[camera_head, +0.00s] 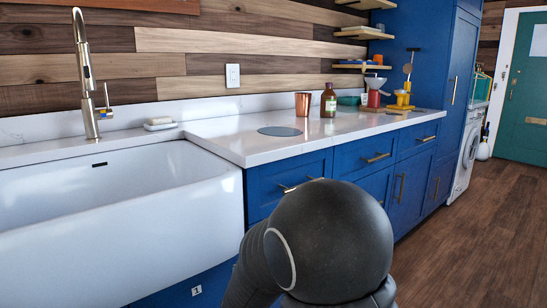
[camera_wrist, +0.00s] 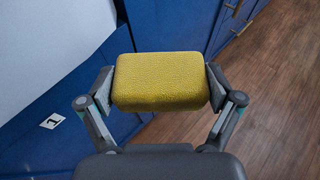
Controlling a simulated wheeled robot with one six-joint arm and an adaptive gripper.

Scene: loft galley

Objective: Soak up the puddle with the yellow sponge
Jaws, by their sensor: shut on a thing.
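The yellow sponge (camera_wrist: 160,80) is a textured block between the two fingers of my gripper (camera_wrist: 160,86) in the wrist view. The fingers press on its left and right ends, and it is held in the air in front of the blue cabinets, above the wooden floor. In the head view my dark arm fills the lower middle, and the gripper and sponge are hidden. A flat grey-blue round patch (camera_head: 280,131), which looks like the puddle, lies on the white counter (camera_head: 236,142) to the right of the sink.
The white sink (camera_head: 120,220) with a brass tap (camera_head: 88,80) is at left, a soap dish (camera_head: 160,124) behind its corner. A copper cup (camera_head: 302,104) and brown bottle (camera_head: 328,101) stand behind the patch. A red-based grinder (camera_head: 374,95) and yellow item (camera_head: 403,99) stand farther right. Floor at right is clear.

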